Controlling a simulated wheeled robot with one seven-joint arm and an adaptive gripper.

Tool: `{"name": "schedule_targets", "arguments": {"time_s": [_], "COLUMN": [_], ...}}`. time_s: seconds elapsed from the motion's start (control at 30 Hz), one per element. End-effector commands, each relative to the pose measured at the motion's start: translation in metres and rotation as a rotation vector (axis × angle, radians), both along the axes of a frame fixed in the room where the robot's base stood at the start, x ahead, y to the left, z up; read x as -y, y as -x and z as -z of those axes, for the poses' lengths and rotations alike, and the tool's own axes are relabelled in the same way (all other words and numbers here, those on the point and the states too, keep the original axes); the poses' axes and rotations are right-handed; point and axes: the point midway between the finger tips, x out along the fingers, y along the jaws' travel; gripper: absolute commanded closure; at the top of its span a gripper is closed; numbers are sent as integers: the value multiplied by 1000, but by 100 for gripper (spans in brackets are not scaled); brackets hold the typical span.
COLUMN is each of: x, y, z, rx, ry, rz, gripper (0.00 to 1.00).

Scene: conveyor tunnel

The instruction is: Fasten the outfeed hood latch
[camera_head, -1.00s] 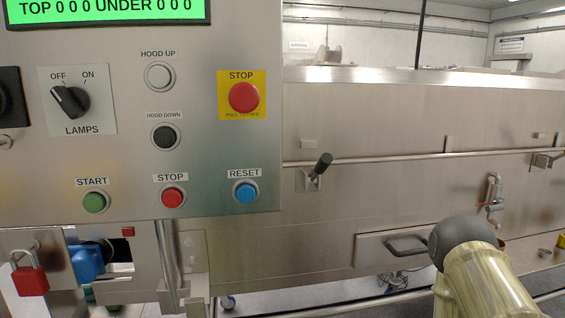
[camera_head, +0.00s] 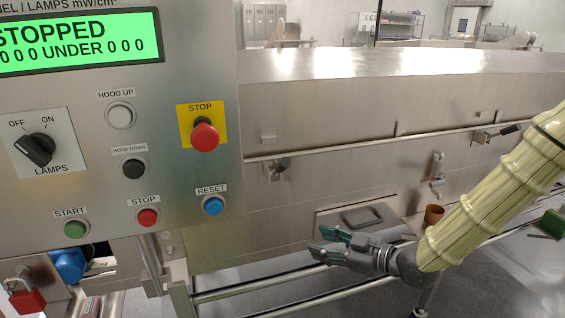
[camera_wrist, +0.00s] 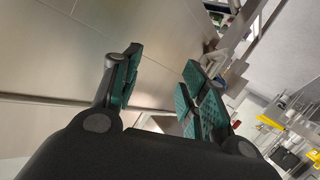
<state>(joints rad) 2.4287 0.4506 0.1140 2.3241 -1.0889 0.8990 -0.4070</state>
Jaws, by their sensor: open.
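Two hood latches show on the long steel hood in the head view. The nearer latch (camera_head: 281,165) has a dark knob pointing roughly toward me. The farther latch (camera_head: 495,132) has a dark handle sticking out to the right. No label shows which is the outfeed one, and I cannot tell whether either is fastened. My gripper (camera_head: 325,243) is open and empty, below and right of the nearer latch and in front of the lower panel. The wrist view shows its parted green-padded fingers (camera_wrist: 160,62) with nothing between them, beside steel panelling.
The control panel (camera_head: 110,190) fills the left, with a STOP button (camera_head: 205,137) and a red padlock (camera_head: 25,296). A rail (camera_head: 345,147) runs along the hood.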

Motion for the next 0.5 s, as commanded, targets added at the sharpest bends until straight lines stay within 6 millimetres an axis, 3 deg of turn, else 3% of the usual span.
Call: {"name": "schedule_targets", "arguments": {"time_s": [0.03,0.2,0.33,0.5], "x": [-1,-6,-7,-10], "y": [-4,-5,-1,1], "z": [-46,-136,-175,-193], "rx": [84,316,426,482], "ry": [-6,-6,-3,0], "rz": [-35,-144,-194,-220], "gripper": [57,57,57,57]}}
